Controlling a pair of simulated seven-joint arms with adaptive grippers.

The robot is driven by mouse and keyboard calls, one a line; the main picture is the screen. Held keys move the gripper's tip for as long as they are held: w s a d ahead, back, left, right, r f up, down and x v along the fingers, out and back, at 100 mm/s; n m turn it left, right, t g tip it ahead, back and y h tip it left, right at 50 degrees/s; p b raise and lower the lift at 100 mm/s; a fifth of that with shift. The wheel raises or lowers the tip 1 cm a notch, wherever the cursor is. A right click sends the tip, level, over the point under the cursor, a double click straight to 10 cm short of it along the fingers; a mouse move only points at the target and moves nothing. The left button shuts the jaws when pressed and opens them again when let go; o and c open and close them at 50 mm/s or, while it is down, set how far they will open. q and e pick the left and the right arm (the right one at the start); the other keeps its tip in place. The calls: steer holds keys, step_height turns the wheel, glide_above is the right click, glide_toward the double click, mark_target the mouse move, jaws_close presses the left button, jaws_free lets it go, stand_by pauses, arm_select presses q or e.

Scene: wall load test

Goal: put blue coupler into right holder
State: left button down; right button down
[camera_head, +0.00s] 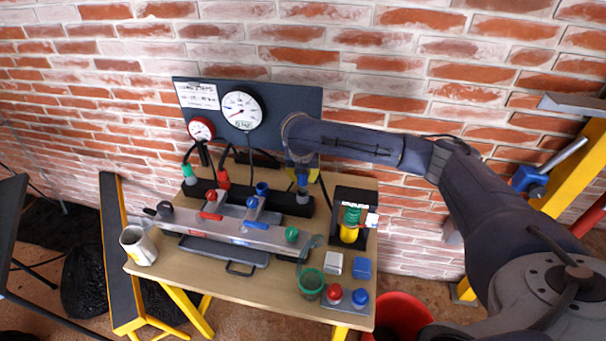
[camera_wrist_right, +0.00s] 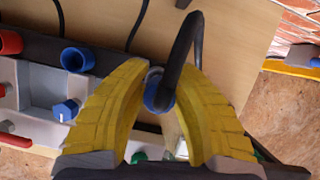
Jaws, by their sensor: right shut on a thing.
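The blue coupler (camera_wrist_right: 157,94), with a black hose arching up from it, is between the yellow fingers of my right gripper (camera_wrist_right: 160,100), which is shut on it. In the head view my right gripper (camera_head: 303,178) is over the right end of the dark holder bar (camera_head: 285,203), and part of the blue coupler (camera_head: 302,180) shows below it. The fingers hide the right holder, so I cannot tell whether the coupler touches it. A blue ring-shaped fitting (camera_head: 262,188) is left of the gripper. Green (camera_head: 189,174) and red (camera_head: 223,179) couplers stand farther left.
A grey fixture with colored valves (camera_head: 245,232) lies in front of the bar. A gauge panel (camera_head: 280,105) stands behind. A mug (camera_head: 138,246) and green cup (camera_head: 311,284) are nearer the front.

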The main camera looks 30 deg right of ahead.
steer(key=shift+f, duration=2.1)
stand_by(2.1)
steer(key=c, duration=0.5)
jaws_free()
steer(key=shift+r, duration=0.15)
steer(key=shift+r, duration=3.9)
